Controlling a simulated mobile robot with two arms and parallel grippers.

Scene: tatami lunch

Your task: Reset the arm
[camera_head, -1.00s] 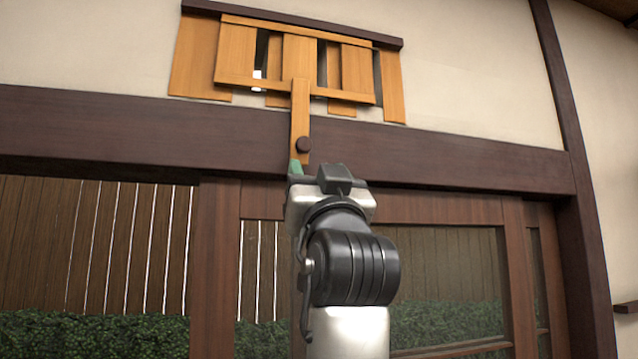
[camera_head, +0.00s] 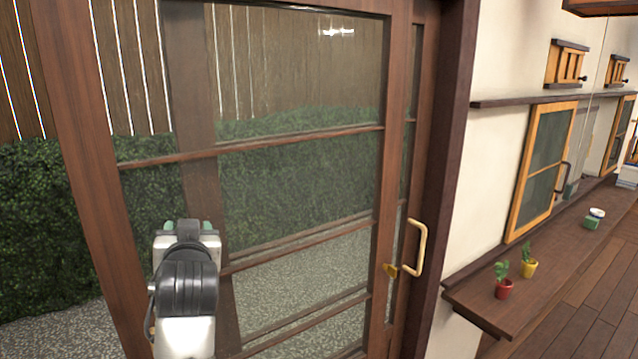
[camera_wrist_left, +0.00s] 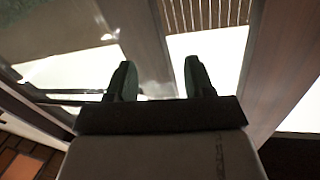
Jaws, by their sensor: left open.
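My left gripper (camera_head: 187,226) is at the lower left of the head view, in front of the glazed wooden door (camera_head: 383,180). Its green fingertips show just above the wrist. In the left wrist view my left gripper (camera_wrist_left: 160,80) has its two dark green fingers spread apart with nothing between them. Both fingertips appear clear of any object. My right gripper is in neither view.
The door has a pale handle (camera_head: 418,248) at its right edge. To the right, a wooden ledge (camera_head: 472,294) holds a red potted plant (camera_head: 503,288) and a yellow potted plant (camera_head: 529,267). A hedge (camera_head: 45,225) lies beyond the glass.

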